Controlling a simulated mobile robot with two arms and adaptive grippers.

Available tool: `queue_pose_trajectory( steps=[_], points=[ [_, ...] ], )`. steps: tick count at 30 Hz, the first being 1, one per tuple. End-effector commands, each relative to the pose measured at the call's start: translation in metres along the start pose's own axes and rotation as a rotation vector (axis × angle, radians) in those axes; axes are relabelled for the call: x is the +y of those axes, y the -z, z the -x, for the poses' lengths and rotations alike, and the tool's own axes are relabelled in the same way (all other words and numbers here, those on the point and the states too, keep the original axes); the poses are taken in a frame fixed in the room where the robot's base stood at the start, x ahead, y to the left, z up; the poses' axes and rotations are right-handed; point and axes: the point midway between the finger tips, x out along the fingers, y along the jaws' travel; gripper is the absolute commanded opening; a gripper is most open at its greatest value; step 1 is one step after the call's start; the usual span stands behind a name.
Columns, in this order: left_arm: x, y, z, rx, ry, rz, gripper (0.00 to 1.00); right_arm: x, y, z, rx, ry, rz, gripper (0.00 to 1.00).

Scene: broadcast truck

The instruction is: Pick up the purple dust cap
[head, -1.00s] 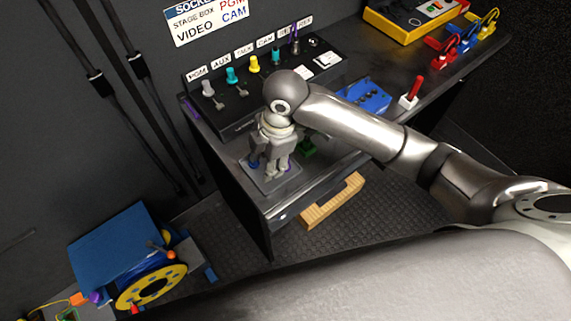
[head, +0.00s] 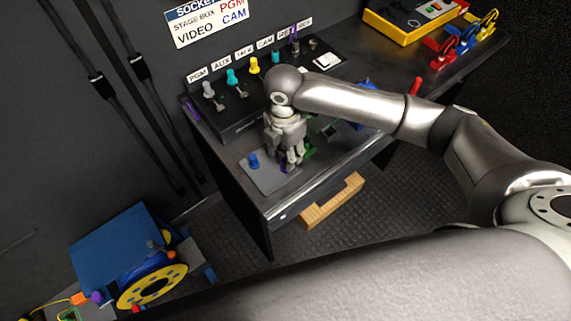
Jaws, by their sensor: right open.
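A small purple piece, likely the purple dust cap (head: 284,168), shows at the fingertips of my right gripper (head: 291,164), on the right side of a grey mat (head: 262,181) on the desk. It is mostly hidden by the fingers. My right gripper points down over it, open; I cannot tell whether the fingers touch it. A blue cap (head: 253,160) stands on the mat left of the gripper. A green piece (head: 310,150) is just right of the fingers. My left gripper is not in view.
Behind the gripper stands a socket panel (head: 240,123) with coloured plugs and labels. A blue box (head: 366,88) is partly hidden behind my arm, with a red-handled item (head: 415,86) beside it. A yellow-edged device (head: 400,32) is farther back. A cable reel (head: 152,286) stands on the floor.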

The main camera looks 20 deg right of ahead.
Motion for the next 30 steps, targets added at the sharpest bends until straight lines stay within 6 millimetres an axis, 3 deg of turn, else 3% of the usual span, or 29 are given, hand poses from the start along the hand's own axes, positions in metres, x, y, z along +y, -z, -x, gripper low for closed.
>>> queue_pose_trajectory(
  steps=[7, 16, 25, 30],
  points=[
    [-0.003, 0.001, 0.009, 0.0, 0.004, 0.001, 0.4, -0.001, 0.002, -0.034, 0.001, 0.001, 0.0, 0.43],
    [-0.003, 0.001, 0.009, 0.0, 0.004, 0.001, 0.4, -0.001, 0.001, -0.039, -0.001, 0.0, 0.001, 0.42],
    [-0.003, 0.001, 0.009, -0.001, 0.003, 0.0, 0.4, -0.001, 0.001, -0.039, -0.001, -0.001, 0.0, 0.03],
    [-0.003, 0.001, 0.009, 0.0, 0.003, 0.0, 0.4, -0.001, 0.001, -0.039, -0.001, -0.001, 0.0, 0.03]
  ],
)
